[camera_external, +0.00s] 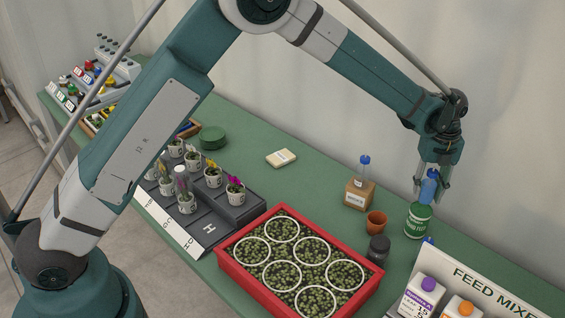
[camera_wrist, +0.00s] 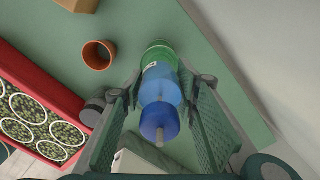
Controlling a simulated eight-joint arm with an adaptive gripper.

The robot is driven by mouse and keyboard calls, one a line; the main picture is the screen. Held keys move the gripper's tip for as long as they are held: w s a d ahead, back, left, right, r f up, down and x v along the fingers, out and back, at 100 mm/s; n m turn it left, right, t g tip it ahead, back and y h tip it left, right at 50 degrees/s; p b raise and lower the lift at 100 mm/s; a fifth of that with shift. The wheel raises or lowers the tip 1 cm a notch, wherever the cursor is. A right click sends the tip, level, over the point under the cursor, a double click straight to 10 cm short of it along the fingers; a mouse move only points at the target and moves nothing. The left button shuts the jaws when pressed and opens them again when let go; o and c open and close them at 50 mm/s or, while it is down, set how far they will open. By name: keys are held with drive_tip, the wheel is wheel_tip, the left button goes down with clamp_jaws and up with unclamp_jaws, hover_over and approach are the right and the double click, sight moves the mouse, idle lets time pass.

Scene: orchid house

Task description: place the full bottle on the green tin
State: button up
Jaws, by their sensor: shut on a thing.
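The full bottle (camera_external: 430,184), filled with blue and topped with a darker blue cap, is between the fingers of my gripper (camera_external: 431,190). In the wrist view the bottle (camera_wrist: 161,86) is held between both finger pads (camera_wrist: 160,100), its cap toward the camera. The green tin (camera_external: 418,221), with a white label, is directly below the bottle in the outside view. In the wrist view the tin (camera_wrist: 158,51) shows past the bottle's far end. The bottle looks upright and lined up with the tin; I cannot tell whether they touch. My fingers hide part of the bottle.
A terracotta pot (camera_external: 376,222) and a dark jar (camera_external: 378,249) stand left of the tin. A clear blue-capped bottle (camera_external: 364,170) stands on a cardboard box (camera_external: 358,195). A red tray (camera_external: 372,296), feed cartons (camera_external: 424,292) and a low green round container (camera_external: 213,138) are also here.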

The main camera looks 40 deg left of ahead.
sight(429, 170)
drive_tip(key=shift+f, duration=0.15)
drive_tip(key=shift+f, duration=1.75)
drive_tip(key=shift+f, duration=0.15)
drive_tip(key=o, duration=0.9)
drive_tip(key=shift+o, duration=0.2)
drive_tip(key=shift+r, duration=0.2)
wheel_tip(429, 170, up, 12)
